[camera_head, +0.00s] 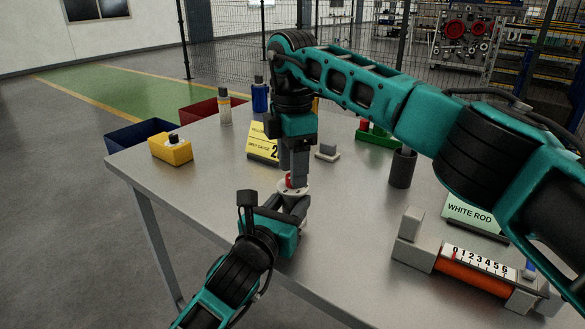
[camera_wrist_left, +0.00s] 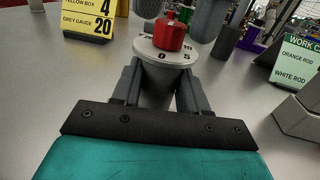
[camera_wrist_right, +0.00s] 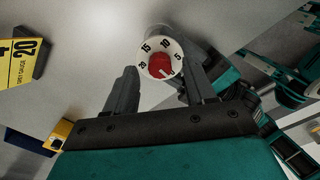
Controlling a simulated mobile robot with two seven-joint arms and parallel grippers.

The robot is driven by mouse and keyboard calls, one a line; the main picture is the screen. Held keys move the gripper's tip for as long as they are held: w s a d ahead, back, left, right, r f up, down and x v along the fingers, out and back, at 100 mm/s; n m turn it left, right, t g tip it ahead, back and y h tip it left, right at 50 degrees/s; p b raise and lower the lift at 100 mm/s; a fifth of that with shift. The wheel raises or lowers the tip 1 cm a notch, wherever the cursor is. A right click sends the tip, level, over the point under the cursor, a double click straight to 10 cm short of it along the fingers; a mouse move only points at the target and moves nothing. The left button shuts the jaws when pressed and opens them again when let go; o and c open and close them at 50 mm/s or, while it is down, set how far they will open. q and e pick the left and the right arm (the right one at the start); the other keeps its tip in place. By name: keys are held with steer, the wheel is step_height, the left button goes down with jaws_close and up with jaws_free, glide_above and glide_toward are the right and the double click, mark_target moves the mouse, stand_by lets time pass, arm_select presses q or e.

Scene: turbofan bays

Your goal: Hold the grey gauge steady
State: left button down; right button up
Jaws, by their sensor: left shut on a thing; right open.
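The grey gauge (camera_head: 293,191) stands near the front of the table, with a white dial and a red knob (camera_head: 289,180) on top. My left gripper (camera_wrist_left: 152,85) is shut on its grey body from the near side. My right gripper (camera_head: 297,178) points down from above, open, its fingers near the knob. In the right wrist view the fingers are apart, with the dial (camera_wrist_right: 171,46) and its numbers beyond them. The knob carries a small white mark. A yellow sign (camera_head: 262,144) behind reads "GREY GAUGE 20"; this shows clearly in the left wrist view (camera_wrist_left: 88,18).
A yellow box (camera_head: 171,150) stands at the left table edge. A grey cup (camera_head: 402,168), a "WHITE ROD" card (camera_head: 469,213) and a numbered fixture with an orange rod (camera_head: 467,280) are on the right. Two bottles (camera_head: 225,107) (camera_head: 260,97) stand behind. Bare tabletop lies left of the gauge.

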steer(key=shift+f, duration=0.5)
jaws_close()
